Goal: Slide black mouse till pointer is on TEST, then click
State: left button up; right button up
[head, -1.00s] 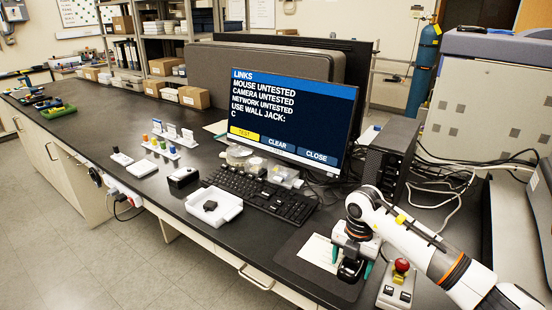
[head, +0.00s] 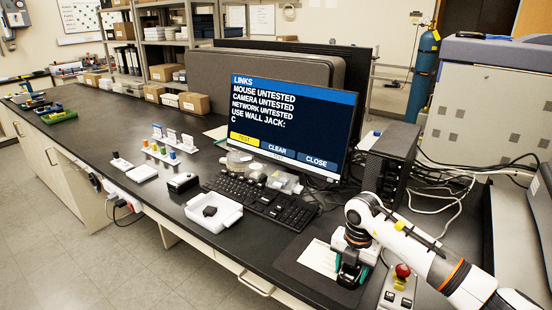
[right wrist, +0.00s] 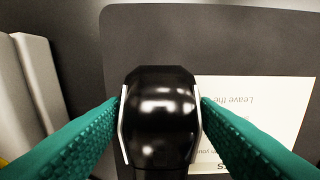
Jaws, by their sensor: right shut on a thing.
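The black mouse (right wrist: 160,115) is between the green fingers of my right gripper (right wrist: 160,110), which press on its two sides over the dark mat. In the head view my right gripper (head: 351,268) is low over the mat (head: 290,262), and it covers much of the mouse (head: 347,281). The monitor (head: 290,120) shows a LINKS page reading MOUSE UNTESTED, with the buttons TEST (head: 244,139), CLEAR and CLOSE. TEST is yellow and the other two are blue. I cannot make out a pointer on the screen. My left gripper does not show.
A printed paper (head: 319,257) lies on the mat beside the mouse. A control box with a red button (head: 403,271) stands to the right. The keyboard (head: 262,197) and a white tray (head: 213,223) lie to the left. A black computer tower (head: 392,165) stands behind.

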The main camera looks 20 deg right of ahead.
aim_at(300, 255)
jog(key=shift+w+a+b, duration=0.7)
jog(key=shift+w+a, duration=0.8)
jog(key=shift+w, duration=0.2)
jog(key=shift+w+a+b, duration=0.7)
jog(key=shift+w+a, duration=0.75)
jog(key=shift+w, duration=0.25)
jog(key=shift+w+a+b, duration=1.35)
jog(key=shift+w+a, duration=0.55)
jog(key=shift+w, duration=0.3)
jog(key=o, duration=1.1)
jog(key=shift+c, duration=0.6)
notch_tip(300, 255, up, 7)
jog(key=p, duration=0.5)
